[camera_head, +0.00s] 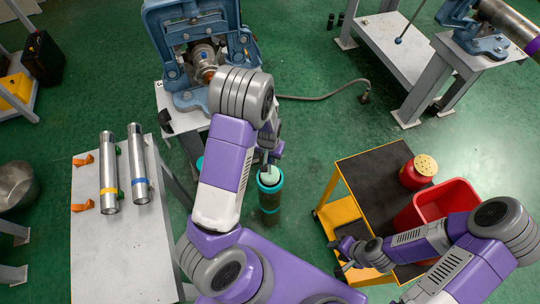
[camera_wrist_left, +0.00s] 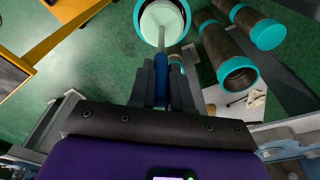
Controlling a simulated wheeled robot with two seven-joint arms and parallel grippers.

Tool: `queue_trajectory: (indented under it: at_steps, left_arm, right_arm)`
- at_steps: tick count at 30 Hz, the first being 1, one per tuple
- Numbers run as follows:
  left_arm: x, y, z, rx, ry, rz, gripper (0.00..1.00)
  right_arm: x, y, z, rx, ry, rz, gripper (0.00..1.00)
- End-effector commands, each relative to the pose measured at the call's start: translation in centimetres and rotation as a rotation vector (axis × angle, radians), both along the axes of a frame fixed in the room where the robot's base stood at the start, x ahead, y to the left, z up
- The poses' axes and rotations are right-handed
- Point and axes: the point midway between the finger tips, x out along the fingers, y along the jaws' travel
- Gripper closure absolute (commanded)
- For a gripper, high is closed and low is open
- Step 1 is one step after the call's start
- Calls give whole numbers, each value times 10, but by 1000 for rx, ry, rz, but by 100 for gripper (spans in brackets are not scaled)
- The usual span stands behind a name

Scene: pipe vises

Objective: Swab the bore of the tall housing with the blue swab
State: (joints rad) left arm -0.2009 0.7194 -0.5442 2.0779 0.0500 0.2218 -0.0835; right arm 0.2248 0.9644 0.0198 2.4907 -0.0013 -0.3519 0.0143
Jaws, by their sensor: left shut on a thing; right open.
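My left gripper (camera_head: 268,154) is shut on the blue swab, whose blue grip (camera_wrist_left: 161,66) shows between the fingers (camera_wrist_left: 161,92) in the left wrist view. Its thin grey rod leads to a pale round head (camera_wrist_left: 160,22). The head lies within the teal rim of a dark upright housing (camera_head: 270,205); that rim also shows in the left wrist view (camera_wrist_left: 137,14). I cannot tell how deep the head sits. My arm hides most of the swab in the head view. My right gripper (camera_head: 340,257) is open and empty by the trolley's left edge.
Several more teal-rimmed dark cylinders (camera_wrist_left: 238,72) stand nearby. A blue vise (camera_head: 185,35) is behind my left arm. A white bench (camera_head: 100,255) with two steel pipes is left. The trolley (camera_head: 365,180) bears a red can (camera_head: 412,178) and red bin (camera_head: 460,195).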

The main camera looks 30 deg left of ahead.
Motion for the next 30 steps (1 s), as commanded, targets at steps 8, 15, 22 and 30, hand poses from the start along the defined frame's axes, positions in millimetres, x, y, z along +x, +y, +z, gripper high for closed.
queue_trajectory:
  at_steps: [8, 15, 22, 30]
  left_arm:
    - [0, 0, -2, 0, 0, 0, 100]
    - [0, 0, -8, 0, 0, 0, 100]
    - [0, 0, -14, 0, 0, 0, 100]
    - [0, 0, -21, 0, 0, 0, 100]
  right_arm:
    - [0, 0, -2, 0, 0, 0, 52]
    - [0, 0, -7, 0, 0, 0, 52]
    - [0, 0, -11, 0, 0, 0, 52]
    - [0, 0, -17, 0, 0, 0, 52]
